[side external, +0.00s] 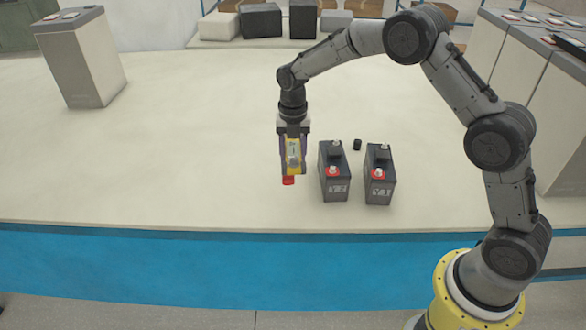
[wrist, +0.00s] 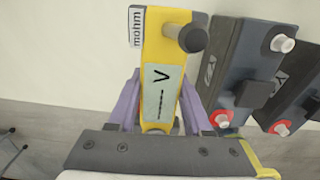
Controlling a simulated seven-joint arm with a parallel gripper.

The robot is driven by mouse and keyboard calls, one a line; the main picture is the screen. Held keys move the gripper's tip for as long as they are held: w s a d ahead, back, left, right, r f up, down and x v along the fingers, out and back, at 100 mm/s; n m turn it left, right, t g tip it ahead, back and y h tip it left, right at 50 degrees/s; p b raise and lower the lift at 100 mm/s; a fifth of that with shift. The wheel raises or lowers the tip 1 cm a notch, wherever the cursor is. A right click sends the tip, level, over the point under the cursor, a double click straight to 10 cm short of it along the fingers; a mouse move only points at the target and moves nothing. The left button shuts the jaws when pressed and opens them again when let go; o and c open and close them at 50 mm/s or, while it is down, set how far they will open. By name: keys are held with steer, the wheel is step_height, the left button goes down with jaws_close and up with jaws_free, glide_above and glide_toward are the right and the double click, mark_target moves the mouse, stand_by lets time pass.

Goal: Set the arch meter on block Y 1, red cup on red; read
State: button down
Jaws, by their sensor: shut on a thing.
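My gripper (side external: 292,150) is shut on the yellow arch meter (side external: 293,155) and holds it upright, left of two dark blocks. The meter's red cup (side external: 288,181) shows at its lower end; I cannot tell how far above the table it is. In the wrist view the meter (wrist: 157,45) shows a "V" and dashes on its display, and a dark cup (wrist: 190,37). The left block (side external: 337,186) and right block (side external: 379,189) each have a red-ringed terminal at the front and a pale post behind. Their front labels are too small to read surely.
A small black cap (side external: 357,144) lies on the table behind the gap between the blocks. A tall grey case (side external: 85,65) stands at the back left; dark and pale boxes (side external: 262,20) line the back. The table (side external: 170,140) is clear to the left.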

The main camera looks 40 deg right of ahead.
steer(key=r, duration=0.1)
steer(key=d+r, duration=0.1)
steer(key=r, duration=0.1)
steer(key=shift+s+r, duration=0.15)
steer(key=shift+r, duration=0.15)
steer(key=shift+m, duration=0.3)
steer(key=s+d+r, duration=0.1)
steer(key=d, duration=0.1)
steer(key=s+d+r, duration=0.1)
steer(key=d, duration=0.1)
steer(key=s+d+r, duration=0.1)
steer(key=s+d, duration=0.1)
steer(key=m, duration=0.1)
glide_toward(383, 154)
steer(key=shift+w, duration=0.35)
steer(key=shift+s+d, duration=0.1)
steer(key=shift+s, duration=0.25)
steer(key=shift+f, duration=2.9)
steer(key=shift+f, duration=1.2)
steer(key=shift+c, duration=1.2)
jaws_free()
